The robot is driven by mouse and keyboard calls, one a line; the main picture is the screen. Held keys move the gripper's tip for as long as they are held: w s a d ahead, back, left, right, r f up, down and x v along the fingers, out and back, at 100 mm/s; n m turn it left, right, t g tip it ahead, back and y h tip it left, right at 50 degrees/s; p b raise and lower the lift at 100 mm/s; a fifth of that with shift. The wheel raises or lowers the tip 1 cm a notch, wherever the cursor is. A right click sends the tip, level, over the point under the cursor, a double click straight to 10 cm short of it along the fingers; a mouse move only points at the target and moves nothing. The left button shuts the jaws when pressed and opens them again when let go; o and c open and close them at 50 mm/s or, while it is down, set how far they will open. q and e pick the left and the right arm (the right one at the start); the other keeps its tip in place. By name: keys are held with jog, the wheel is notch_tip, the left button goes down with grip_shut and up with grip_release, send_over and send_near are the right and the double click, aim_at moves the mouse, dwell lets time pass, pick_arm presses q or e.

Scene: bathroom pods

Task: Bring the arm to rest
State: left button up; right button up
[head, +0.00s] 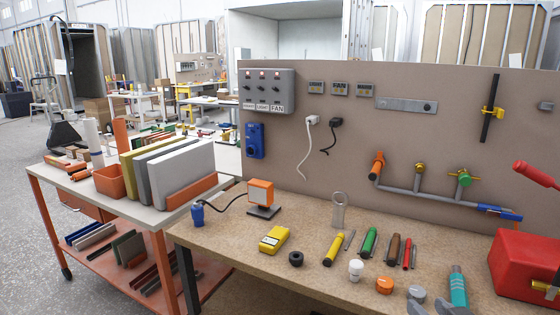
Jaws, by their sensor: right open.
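My right gripper (436,288) shows only in part at the bottom edge, right of centre. One teal and grey finger stands up over the front of the workbench (330,280), and a grey tip shows lower to its left. The jaws are open, and I see nothing held between them. The rest of the right arm is out of the frame. My left gripper and arm are not in view.
Close by are a grey cap (416,292), an orange cap (384,285) and a white cap (356,267). A red tank (522,262) stands to the right. Hand tools lie behind. A wall panel (370,150) with pipes rises at the back. Bare bench shows front left.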

jog(key=s+a+f+n+g+y+p, duration=0.15)
jog(key=a+f+g, duration=0.3)
jog(key=f, duration=0.65)
jog(key=a+f+m+g+y+p, duration=0.1)
jog(key=a+f+g+y+p, duration=0.3)
jog(key=f, duration=0.7)
jog(key=s+a+f+m+g, duration=0.1)
jog(key=s+a+f+g, duration=0.4)
jog(key=s+a+f, duration=0.4)
jog(key=s+f, duration=0.4)
jog(key=s, duration=0.2)
jog(key=shift+f+m+h, duration=0.25)
jog(key=shift+m+h, duration=0.1)
jog(key=shift+g, duration=0.25)
